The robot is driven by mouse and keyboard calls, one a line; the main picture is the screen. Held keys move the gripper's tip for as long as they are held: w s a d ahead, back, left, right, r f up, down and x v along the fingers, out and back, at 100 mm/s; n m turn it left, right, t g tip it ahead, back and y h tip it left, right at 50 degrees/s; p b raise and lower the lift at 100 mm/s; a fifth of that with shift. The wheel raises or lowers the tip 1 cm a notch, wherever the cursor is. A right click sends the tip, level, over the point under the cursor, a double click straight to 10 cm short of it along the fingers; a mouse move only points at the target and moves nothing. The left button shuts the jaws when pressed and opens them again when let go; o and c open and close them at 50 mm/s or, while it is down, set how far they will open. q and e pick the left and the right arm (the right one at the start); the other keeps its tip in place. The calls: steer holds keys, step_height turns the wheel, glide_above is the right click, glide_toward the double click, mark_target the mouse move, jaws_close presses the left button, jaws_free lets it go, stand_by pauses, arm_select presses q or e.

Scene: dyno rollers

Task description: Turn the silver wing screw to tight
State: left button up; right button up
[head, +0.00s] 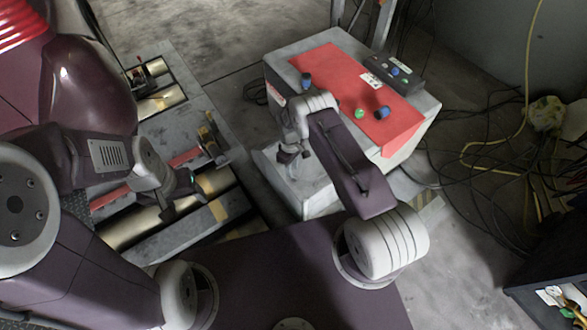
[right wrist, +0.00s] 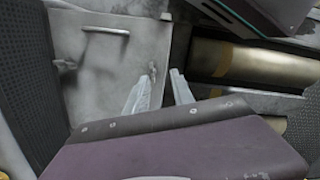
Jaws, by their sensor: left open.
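A small silver piece (right wrist: 152,70), likely the wing screw, is at the right edge of the pale cabinet front in the right wrist view. It is too small and blurred to tell how it is turned. In the head view I cannot make it out. My right gripper (head: 292,157) is in front of the grey cabinet's left side. In the right wrist view its two pale fingers (right wrist: 160,92) stand apart with nothing between them, close to the silver piece. My left gripper (head: 182,194) is open and empty above the rollers.
The grey cabinet (head: 430,108) has a red top panel (head: 335,75) with blue and green knobs. A dark control box (head: 397,73) sits at its back edge. Brass rollers (head: 130,229) lie in the floor frame at left. Loose cables (head: 490,150) cover the floor at right.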

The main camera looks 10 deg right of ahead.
stand_by(0.3)
step_height(320, 180, up, 9)
steer(key=s+p, duration=0.1)
steer(key=p, duration=0.1)
steer(key=shift+s+d+f, duration=0.15)
steer(key=shift+s, duration=0.25)
